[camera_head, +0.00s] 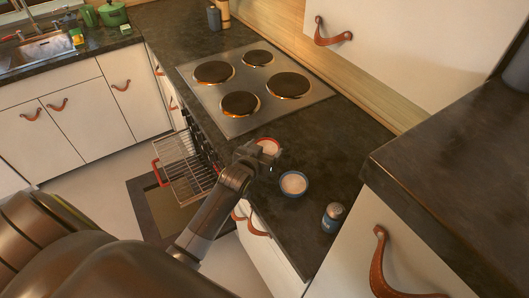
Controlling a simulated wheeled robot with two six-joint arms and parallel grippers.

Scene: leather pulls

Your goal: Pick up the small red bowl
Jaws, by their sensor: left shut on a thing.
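The small red bowl (268,145), with a red rim and a pale inside, is at the counter just right of the stove. My left gripper (263,158) is at the near side of the bowl and is shut on it. The gripper covers the bowl's near part, so I cannot tell whether the bowl touches the counter. My right gripper is not in view.
A blue bowl (294,184) stands close to the right of my left gripper, with a small blue jar (333,217) beyond it. The stove (255,85) is behind. An open oven door with a rack (184,170) juts out below the counter.

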